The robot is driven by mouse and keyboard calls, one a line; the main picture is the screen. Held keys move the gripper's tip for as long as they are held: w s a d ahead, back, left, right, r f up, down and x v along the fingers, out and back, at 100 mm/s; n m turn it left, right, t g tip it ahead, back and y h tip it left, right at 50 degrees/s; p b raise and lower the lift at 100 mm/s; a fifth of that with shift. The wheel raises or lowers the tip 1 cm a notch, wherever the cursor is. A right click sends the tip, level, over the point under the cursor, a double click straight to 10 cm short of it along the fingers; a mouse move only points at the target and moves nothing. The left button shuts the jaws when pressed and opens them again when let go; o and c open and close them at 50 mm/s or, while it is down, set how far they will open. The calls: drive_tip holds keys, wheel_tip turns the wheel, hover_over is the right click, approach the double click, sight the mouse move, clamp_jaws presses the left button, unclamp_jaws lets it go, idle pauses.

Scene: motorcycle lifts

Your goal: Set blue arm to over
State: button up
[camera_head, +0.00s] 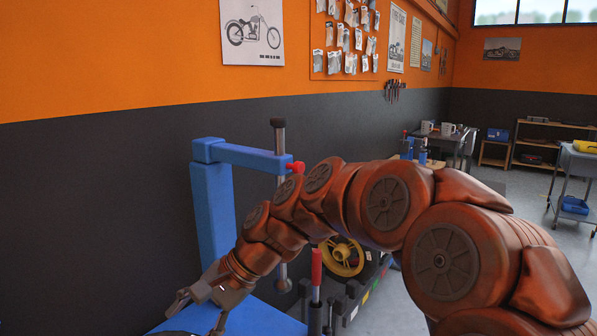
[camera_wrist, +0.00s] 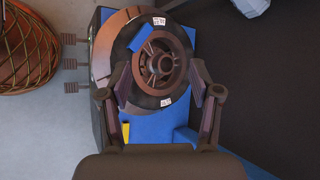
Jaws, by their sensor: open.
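The blue arm (camera_head: 252,157) reaches right from the top of a blue column (camera_head: 213,205) on a machine by the wall. A grey vertical shaft (camera_head: 279,137) passes through its free end, with a red knob (camera_head: 296,167) beside it. My gripper (camera_head: 196,297) is low at the left, in front of the column and well below the blue arm. In the wrist view my gripper (camera_wrist: 160,92) has its fingers spread, empty, over a dark round wheel or turntable (camera_wrist: 108,50) with a brown hub. The blue arm cannot be made out clearly in the wrist view.
My own arm hides part of the machine's middle. A red-topped post (camera_head: 316,266) and a yellow wheel (camera_head: 341,257) are right of the shaft. Several pedals (camera_wrist: 72,64) stick out of the machine's side. A cart (camera_head: 580,165) stands far right, with open floor before it.

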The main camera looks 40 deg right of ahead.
drive_tip(key=w+d+r+m+t+y, duration=0.2)
drive_tip(key=w+d+r+m+t, duration=0.2)
drive_tip(key=w+d+r+m, duration=0.45)
drive_tip(key=m+t+h, duration=0.4)
drive_tip(key=m+t, duration=0.6)
drive_tip(key=m, duration=0.2)
approach(302, 169)
drive_tip(key=x, duration=0.4)
drive_tip(key=shift+p+x, duration=1.05)
drive_tip(key=shift+x, duration=2.45)
drive_tip(key=shift+c, duration=0.2)
clamp_jaws()
